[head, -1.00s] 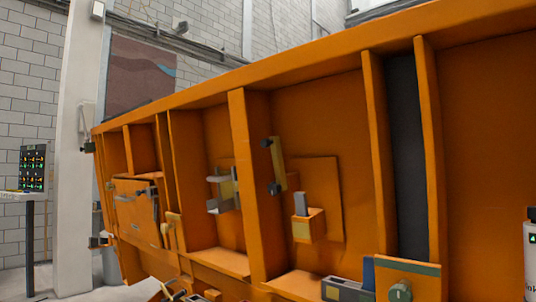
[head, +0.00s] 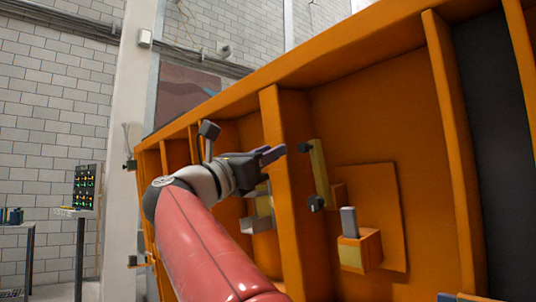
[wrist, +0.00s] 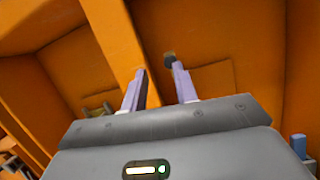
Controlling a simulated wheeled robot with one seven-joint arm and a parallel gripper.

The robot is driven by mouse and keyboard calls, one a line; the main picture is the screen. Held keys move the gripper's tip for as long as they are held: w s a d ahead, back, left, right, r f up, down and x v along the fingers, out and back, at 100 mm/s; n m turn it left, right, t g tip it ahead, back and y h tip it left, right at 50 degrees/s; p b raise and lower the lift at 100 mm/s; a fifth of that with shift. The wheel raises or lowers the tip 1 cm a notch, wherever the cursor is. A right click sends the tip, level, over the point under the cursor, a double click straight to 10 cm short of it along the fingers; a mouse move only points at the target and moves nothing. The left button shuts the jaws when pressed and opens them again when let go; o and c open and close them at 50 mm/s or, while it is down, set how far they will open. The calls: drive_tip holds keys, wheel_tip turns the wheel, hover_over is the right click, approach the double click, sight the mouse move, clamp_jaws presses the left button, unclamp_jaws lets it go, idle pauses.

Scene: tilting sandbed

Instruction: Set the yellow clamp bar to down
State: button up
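The yellow clamp bar (head: 319,172) stands nearly upright on the orange sandbed frame, right of a vertical rib. A black knob (head: 316,203) is at its lower end; its upper end is close to my fingertips. My gripper (head: 277,154) reaches in from the left, in front of the rib, beside the bar's top. In the wrist view my gripper (wrist: 157,70) has its two fingers apart with nothing clearly between them. A dark knob (wrist: 170,58) shows just beyond the right fingertip; I cannot tell whether they touch. The bar itself is not clear in that view.
An orange block with a grey lever (head: 349,222) sits right of and below the bar, on a raised plate (head: 385,195). A metal bracket (head: 262,209) is left of the rib, close to my arm. A control panel (head: 85,187) stands far left.

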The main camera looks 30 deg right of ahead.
sight(301, 147)
drive_tip(key=d, duration=0.3)
drive_tip(key=d+r+m+g+p, duration=0.1)
drive_tip(key=d, duration=0.1)
drive_tip(key=d+r+m+p, duration=0.1)
drive_tip(key=d, duration=0.2)
drive_tip(key=shift+s+d+r+g+y, duration=0.1)
drive_tip(key=shift+s+d+g+y, duration=0.1)
drive_tip(key=shift+d+g+y, duration=0.1)
clamp_jaws()
